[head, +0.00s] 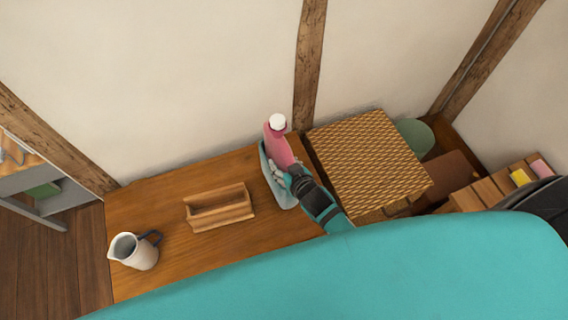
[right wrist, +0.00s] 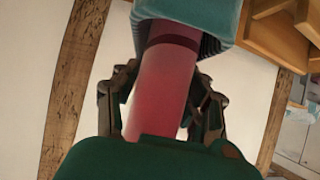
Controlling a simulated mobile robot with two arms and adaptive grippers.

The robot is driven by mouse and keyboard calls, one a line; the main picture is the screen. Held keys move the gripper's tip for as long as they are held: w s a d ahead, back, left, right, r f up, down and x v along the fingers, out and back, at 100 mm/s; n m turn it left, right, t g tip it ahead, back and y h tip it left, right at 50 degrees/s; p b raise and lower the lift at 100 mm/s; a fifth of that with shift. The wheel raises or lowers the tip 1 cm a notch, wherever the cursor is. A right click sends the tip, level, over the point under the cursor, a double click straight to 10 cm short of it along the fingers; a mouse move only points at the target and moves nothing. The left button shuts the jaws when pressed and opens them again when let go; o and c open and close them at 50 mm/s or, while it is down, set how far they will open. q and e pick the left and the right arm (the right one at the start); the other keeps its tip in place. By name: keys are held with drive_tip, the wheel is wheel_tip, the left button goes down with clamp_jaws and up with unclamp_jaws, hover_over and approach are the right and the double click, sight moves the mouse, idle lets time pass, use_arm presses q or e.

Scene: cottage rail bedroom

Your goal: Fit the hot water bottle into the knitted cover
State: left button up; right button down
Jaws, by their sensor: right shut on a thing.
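The hot water bottle (head: 277,148) is pink with a white cap. In the head view it stands tilted, cap end up, over the pale blue-grey knitted cover (head: 265,172) near the right end of the wooden desk. My right gripper (head: 279,176) is shut on the bottle. In the right wrist view the bottle (right wrist: 163,85) lies between both fingers, and its far end meets the blue-green cover (right wrist: 195,12). The bottle's lower part is hidden, so I cannot tell how deep it sits inside. My left gripper is in neither view.
A wooden tray box (head: 220,216) stands left of the cover on the desk (head: 165,205). A white jug (head: 135,252) with a dark handle stands near the left end. A woven-topped box (head: 368,160) stands close on the right. The wall is behind.

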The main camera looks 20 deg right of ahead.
drive_tip(key=c, duration=0.6)
unclamp_jaws()
drive_tip(key=v, duration=1.2)
